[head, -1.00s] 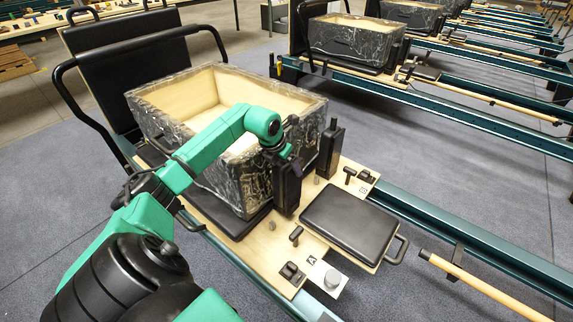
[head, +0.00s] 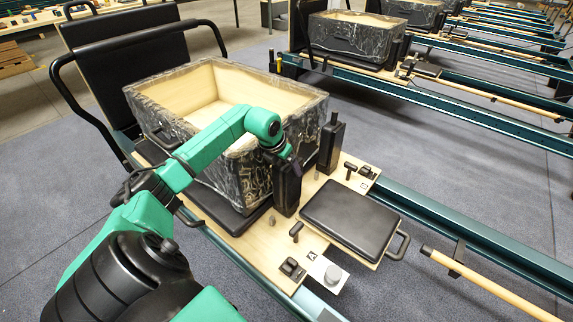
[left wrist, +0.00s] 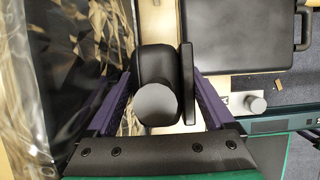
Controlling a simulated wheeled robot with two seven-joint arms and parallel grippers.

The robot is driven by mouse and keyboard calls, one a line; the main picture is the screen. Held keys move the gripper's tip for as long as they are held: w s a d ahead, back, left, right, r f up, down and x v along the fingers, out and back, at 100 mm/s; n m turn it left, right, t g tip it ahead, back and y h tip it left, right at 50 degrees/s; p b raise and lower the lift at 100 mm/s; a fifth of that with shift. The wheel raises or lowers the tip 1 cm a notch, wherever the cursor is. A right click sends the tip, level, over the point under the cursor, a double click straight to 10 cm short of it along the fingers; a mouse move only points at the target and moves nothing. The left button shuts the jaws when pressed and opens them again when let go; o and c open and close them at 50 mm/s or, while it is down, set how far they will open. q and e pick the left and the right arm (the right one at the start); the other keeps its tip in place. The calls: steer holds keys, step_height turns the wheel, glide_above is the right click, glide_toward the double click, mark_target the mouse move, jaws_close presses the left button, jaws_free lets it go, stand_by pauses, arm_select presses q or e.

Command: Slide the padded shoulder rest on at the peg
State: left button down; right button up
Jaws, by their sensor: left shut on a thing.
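My left gripper (head: 284,158) is shut on a black padded shoulder rest (head: 288,188). It holds the rest upright at the near right corner of the box, close over the wooden board. I cannot tell whether the rest's foot touches the board. In the left wrist view the rest (left wrist: 153,62) with its round grey top sits between the purple fingers (left wrist: 160,80). One short grey peg (head: 272,220) stands on the board left of the held rest, and another peg (head: 317,175) stands right of it. A second shoulder rest (head: 331,145) stands upright farther back. My right gripper is not in view.
A large marbled box (head: 235,165) with a pale inside stands on the carriage just left of the held rest. A black padded headrest (head: 349,215) lies to the right. T-handles (head: 296,231) stick up from the board (head: 262,243).

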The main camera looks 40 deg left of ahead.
arm_select(q)
steer(key=shift+f+b, duration=0.55)
steer(key=shift+f, duration=0.25)
jaws_free()
steer(key=p+v, duration=0.1)
steer(key=v, duration=0.7)
steer(key=shift+s+r, duration=0.2)
steer(key=shift+r, duration=0.1)
steer(key=b+v, duration=0.1)
steer(key=v, duration=0.5)
steer(key=shift+d, duration=0.1)
